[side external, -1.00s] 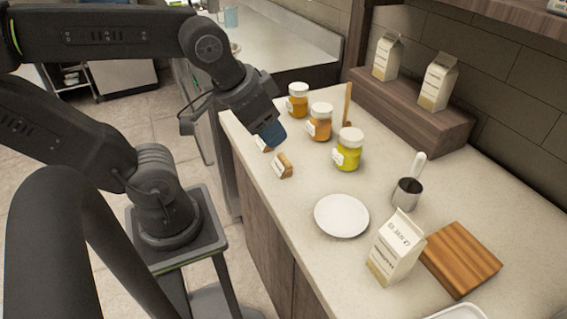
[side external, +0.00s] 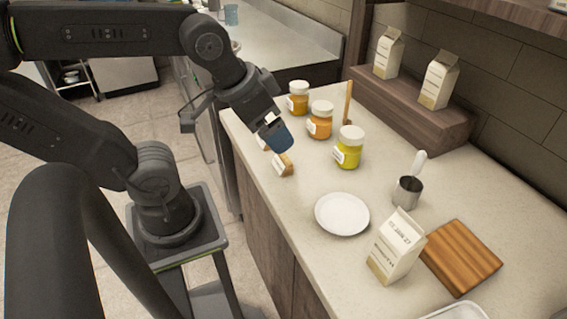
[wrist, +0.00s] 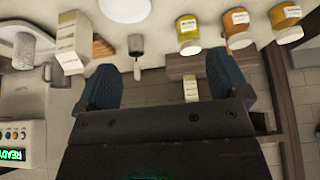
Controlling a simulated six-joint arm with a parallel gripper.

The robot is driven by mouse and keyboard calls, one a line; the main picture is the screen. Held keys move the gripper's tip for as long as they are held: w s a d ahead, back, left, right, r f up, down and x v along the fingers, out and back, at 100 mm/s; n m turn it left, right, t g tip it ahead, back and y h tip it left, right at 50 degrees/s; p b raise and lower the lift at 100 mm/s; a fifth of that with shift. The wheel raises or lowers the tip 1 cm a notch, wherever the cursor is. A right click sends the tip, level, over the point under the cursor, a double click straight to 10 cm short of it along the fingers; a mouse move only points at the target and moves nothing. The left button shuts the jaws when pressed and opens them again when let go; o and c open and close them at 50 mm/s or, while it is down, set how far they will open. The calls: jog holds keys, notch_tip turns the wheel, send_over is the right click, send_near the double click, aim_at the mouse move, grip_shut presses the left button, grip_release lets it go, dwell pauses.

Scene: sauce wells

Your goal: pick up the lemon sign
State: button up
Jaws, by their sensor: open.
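Two small wooden signs with white faces stand on the counter in the side external view. The nearer sign (side external: 283,165) is in front of the yellow jar (side external: 348,148). The farther sign (side external: 263,145) is partly hidden behind my gripper. Their lettering is too small to read, so I cannot tell which is the lemon one. My gripper (side external: 277,136) is just above and beside the nearer sign, apart from it. The wrist view shows my gripper (wrist: 165,82) with its blue fingers wide apart and nothing held between them. Neither sign shows there.
Two orange jars (side external: 320,120) (side external: 298,98) stand behind the signs. A white plate (side external: 342,214), a carton (side external: 396,248), a cutting board (side external: 460,258) and a metal cup (side external: 407,191) are to the right. Two cartons stand on a wooden riser (side external: 405,108) at the back.

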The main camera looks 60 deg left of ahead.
jog(key=g, duration=1)
send_over(284, 157)
jog(key=w, duration=0.5)
notch_tip(284, 157, down, 7)
jog(key=x, duration=0.8)
jog(key=shift+d+f, duration=0.1)
jog(key=shift+d, duration=0.1)
jog(key=shift+x, duration=2.55)
jog(key=shift+s+a, duration=0.1)
jog(key=shift+s, duration=0.05)
jog(key=c, duration=1)
